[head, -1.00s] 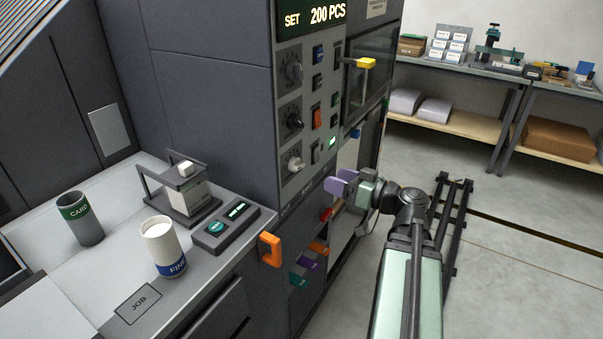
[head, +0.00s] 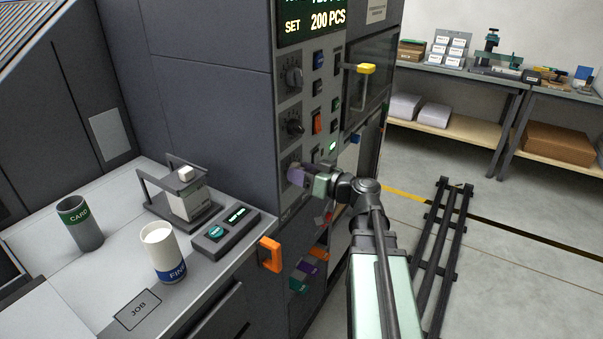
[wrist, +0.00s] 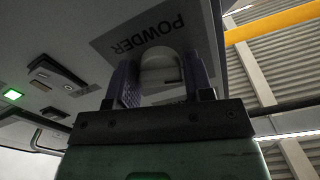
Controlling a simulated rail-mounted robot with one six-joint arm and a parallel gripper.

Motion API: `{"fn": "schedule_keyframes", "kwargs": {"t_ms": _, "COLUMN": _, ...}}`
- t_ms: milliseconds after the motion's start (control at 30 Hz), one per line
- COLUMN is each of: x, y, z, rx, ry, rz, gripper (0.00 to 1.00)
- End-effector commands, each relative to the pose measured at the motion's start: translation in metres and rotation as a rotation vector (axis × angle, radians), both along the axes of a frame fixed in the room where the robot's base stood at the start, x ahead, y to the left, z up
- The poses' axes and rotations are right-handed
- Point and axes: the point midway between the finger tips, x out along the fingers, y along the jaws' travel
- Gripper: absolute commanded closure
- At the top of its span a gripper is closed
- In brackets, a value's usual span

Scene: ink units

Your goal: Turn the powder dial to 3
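The powder dial (wrist: 160,72) is a pale, round-topped knob on a grey plate lettered POWDER, which shows upside down in the wrist view. My gripper (wrist: 161,80) has its two purple fingers on either side of the dial. The fingers appear close to its sides, but I cannot tell whether they press on it. In the head view my gripper (head: 296,174) is at the lowest of three dials on the machine's front panel and covers most of it. The dial's scale numbers and its setting are not readable.
Two dark dials (head: 294,77) sit above, beside switches and an orange rocker (head: 317,123). A yellow-tipped handle (head: 366,69) juts out at the upper right. The floor at right is open around a dark rail (head: 440,240).

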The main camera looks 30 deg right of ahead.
Motion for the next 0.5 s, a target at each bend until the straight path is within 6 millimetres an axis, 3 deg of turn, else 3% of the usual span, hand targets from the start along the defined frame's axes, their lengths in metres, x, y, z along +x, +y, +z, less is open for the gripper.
{"fn": "schedule_keyframes", "kwargs": {"t_ms": 33, "x": -0.0001, "y": -0.0001, "z": 0.0000, "rx": 0.000, "ry": 0.000, "rz": 0.000, "gripper": 0.60}}
{"fn": "schedule_keyframes", "kwargs": {"t_ms": 200, "x": -0.0002, "y": -0.0001, "z": 0.0000, "rx": 0.000, "ry": 0.000, "rz": 0.000, "gripper": 0.82}}
{"fn": "schedule_keyframes", "kwargs": {"t_ms": 500, "x": -0.0003, "y": -0.0002, "z": 0.0000, "rx": 0.032, "ry": 0.019, "rz": 0.000, "gripper": 0.82}}
